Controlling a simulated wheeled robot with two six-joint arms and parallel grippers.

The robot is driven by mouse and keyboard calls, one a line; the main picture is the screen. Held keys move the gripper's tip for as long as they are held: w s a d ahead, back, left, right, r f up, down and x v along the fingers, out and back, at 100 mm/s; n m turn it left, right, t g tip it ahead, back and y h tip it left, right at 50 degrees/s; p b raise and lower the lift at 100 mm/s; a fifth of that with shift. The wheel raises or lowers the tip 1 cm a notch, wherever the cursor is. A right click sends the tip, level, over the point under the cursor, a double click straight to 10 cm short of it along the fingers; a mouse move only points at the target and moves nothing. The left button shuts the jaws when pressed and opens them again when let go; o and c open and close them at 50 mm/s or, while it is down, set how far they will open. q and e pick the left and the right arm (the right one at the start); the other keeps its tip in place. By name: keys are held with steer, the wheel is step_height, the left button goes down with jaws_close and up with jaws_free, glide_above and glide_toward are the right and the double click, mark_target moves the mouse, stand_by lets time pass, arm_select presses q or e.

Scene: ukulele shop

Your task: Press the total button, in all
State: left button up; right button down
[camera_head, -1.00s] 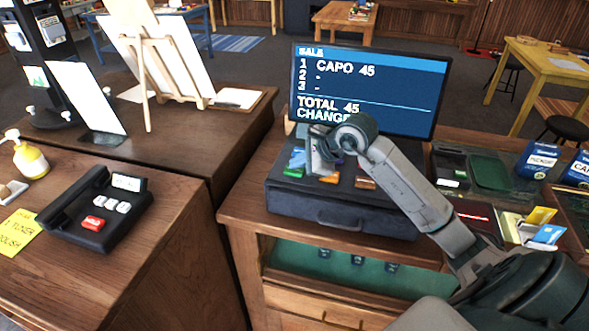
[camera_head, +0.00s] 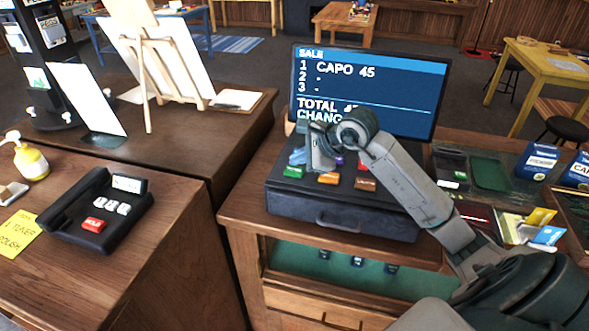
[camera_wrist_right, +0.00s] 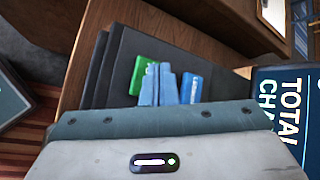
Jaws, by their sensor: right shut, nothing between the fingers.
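The dark register (camera_head: 340,215) stands on the wooden counter with several coloured keys: green (camera_head: 292,172), orange (camera_head: 328,178), brown (camera_head: 366,184) and a partly hidden purple one. Their labels are too small to read. My right gripper (camera_head: 299,157) is over the left keys, its fingers shut and empty. In the right wrist view, the light blue fingers (camera_wrist_right: 167,84) show between the green key (camera_wrist_right: 143,74) and a blue key (camera_wrist_right: 191,88); I cannot tell whether they touch. The screen (camera_head: 385,80) reads SALE, CAPO 45, TOTAL; my wrist hides part. My left gripper is not in view.
A card terminal (camera_head: 452,170) and boxes (camera_head: 537,160) stand right of the register. A black phone (camera_head: 95,215) with a red key and a yellow pump bottle (camera_head: 30,160) are on the left counter. The screen rises close behind my right wrist.

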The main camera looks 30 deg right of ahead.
mark_target(299, 171)
steer(key=shift+r+p, duration=1)
steer(key=shift+r, duration=1.5)
steer(key=shift+f, duration=0.1)
